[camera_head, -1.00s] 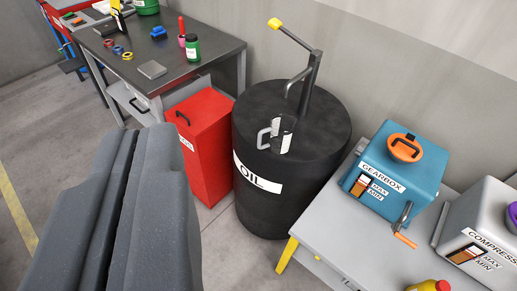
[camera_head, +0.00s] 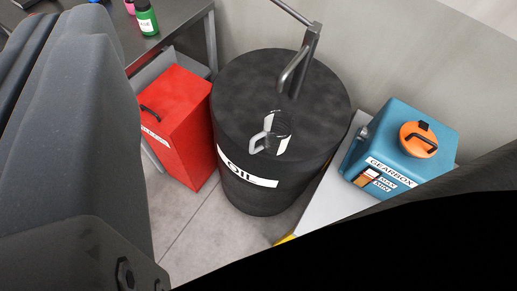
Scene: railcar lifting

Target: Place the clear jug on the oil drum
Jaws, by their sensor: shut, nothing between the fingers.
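The clear jug (camera_head: 276,138) stands upright on the top of the black oil drum (camera_head: 235,95), near its front edge. Its pale handle points left, toward the front. The drum has a white OIL label and a grey metal pump pipe rising behind the jug. My gripper (camera_head: 58,30) fills the left side of the view, large and dark grey. Its fingers are shut together with nothing between them. It is apart from the jug, to its left and much nearer the camera.
A red box (camera_head: 180,125) stands left of the drum. A dark workbench (camera_head: 180,35) with a green bottle (camera_head: 147,18) is behind it. At right, a blue gearbox (camera_head: 400,148) sits on a grey table (camera_head: 318,208). A black shape covers the lower right.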

